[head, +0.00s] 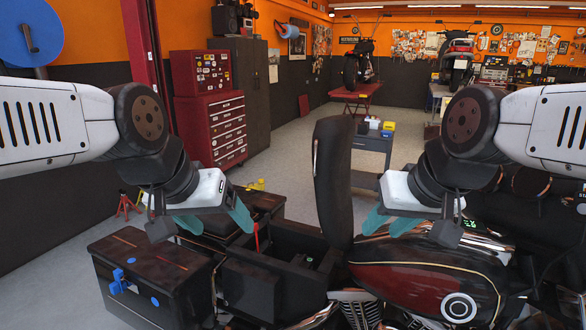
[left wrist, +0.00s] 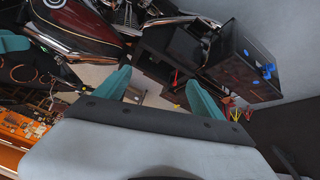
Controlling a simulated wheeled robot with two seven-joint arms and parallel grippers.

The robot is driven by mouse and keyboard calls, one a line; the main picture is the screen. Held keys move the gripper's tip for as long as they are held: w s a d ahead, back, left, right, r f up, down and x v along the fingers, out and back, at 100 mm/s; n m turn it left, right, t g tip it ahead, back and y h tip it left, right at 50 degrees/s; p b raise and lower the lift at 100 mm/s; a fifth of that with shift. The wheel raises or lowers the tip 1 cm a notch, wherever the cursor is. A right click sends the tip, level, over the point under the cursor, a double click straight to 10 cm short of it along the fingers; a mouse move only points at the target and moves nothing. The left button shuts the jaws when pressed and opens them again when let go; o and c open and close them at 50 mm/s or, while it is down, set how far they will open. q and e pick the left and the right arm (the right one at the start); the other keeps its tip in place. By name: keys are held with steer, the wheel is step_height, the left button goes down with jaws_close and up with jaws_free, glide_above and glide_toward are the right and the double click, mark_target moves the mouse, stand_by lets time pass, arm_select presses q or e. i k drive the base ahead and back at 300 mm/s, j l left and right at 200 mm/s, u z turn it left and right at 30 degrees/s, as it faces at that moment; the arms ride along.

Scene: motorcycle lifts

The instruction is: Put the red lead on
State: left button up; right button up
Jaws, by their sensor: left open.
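A thin red piece (head: 257,240), apparently the red lead, stands up at the open bay (head: 290,255) under the motorcycle's raised seat (head: 333,180). A small red piece (left wrist: 175,80) also shows near the fingers in the left wrist view; its ends are unclear. My left gripper (head: 215,221) is open with teal fingers apart, above and left of the bay. No object shows between its fingertips in the left wrist view (left wrist: 160,88). My right gripper (head: 383,230) looks open and empty, above the dark red tank (head: 420,275). Battery terminals are not clear.
A dark side case (head: 150,270) with blue parts is at the left. A red tool chest (head: 212,125), a grey cart (head: 372,155) and a red lift table (head: 358,93) stand behind. The raised seat stands between my grippers.

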mark_target(257, 240)
steer(key=j+z, duration=0.15)
steer(key=z, duration=0.2)
steer(key=j+z, duration=0.6)
steer(key=j, duration=0.45)
steer(key=k+j+z, duration=0.25)
steer(key=j, duration=1.05)
steer(key=k+j, duration=0.15)
steer(key=j, duration=0.9)
steer(key=i+l+u, duration=0.1)
